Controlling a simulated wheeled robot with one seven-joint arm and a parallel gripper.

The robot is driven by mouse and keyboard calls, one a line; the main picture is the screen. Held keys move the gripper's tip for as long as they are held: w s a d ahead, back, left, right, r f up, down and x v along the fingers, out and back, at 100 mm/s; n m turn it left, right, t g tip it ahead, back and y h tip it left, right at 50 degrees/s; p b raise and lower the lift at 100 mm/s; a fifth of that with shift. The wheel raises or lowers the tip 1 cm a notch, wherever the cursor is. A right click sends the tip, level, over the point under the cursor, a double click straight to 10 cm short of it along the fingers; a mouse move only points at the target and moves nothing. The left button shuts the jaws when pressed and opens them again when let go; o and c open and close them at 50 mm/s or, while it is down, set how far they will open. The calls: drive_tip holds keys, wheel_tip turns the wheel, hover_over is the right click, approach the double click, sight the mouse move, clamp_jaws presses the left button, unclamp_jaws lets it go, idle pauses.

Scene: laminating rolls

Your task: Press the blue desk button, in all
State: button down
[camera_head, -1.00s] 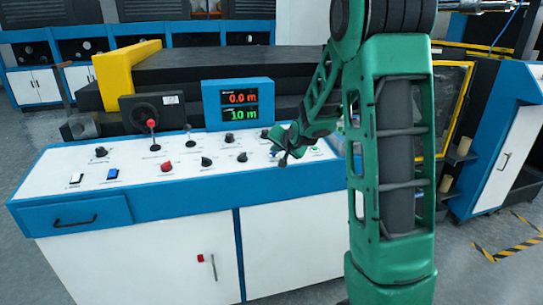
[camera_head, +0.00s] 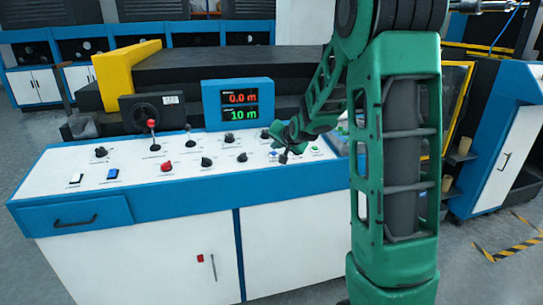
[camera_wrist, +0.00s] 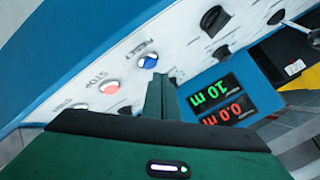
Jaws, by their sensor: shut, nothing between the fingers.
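The blue button (camera_wrist: 149,61), marked RESET, sits on the white sloping desk panel (camera_wrist: 120,60) in the wrist view. It also shows in the head view (camera_head: 273,154), just left of my fingertips. My gripper (camera_head: 284,158) is shut and empty, close over the panel's right part. In the wrist view its closed green fingers (camera_wrist: 161,80) end close beside the blue button, on its lower right side in the picture. I cannot tell whether they touch the panel. The red STOP button (camera_wrist: 109,87) is next to the blue one.
A display (camera_head: 238,105) reading 0.0 m and 10 m stands behind the panel. Several black knobs, a red knob (camera_head: 166,166) and a red-topped lever (camera_head: 152,125) stick up from the panel. A blue rocker switch (camera_head: 112,174) is at its left. A green button (camera_head: 315,148) is at its right.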

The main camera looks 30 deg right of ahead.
drive_tip(key=shift+s+a+r, duration=0.1)
drive_tip(key=shift+s+r, duration=0.15)
drive_tip(key=shift+r, duration=1)
drive_tip(key=shift+s+r, duration=0.2)
drive_tip(key=shift+r, duration=1.05)
drive_tip(key=s+a+f+n+g, duration=0.1)
drive_tip(key=s+a+f+g, duration=0.1)
drive_tip(key=s, duration=1.3)
drive_tip(key=s+a+f+n+g+y, duration=0.1)
drive_tip(key=s+g, duration=0.4)
drive_tip(key=s, duration=1)
drive_tip(key=s+a+f+n+g+y, duration=0.1)
drive_tip(key=s+a+f+n+g, duration=0.1)
drive_tip(key=s, duration=1.3)
drive_tip(key=a+f+g, duration=0.1)
drive_tip(key=a+g, duration=0.1)
drive_tip(key=a, duration=0.1)
drive_tip(key=shift+f+n, duration=0.3)
drive_tip(key=shift+w+f, duration=0.25)
drive_tip(key=shift+w, duration=0.45)
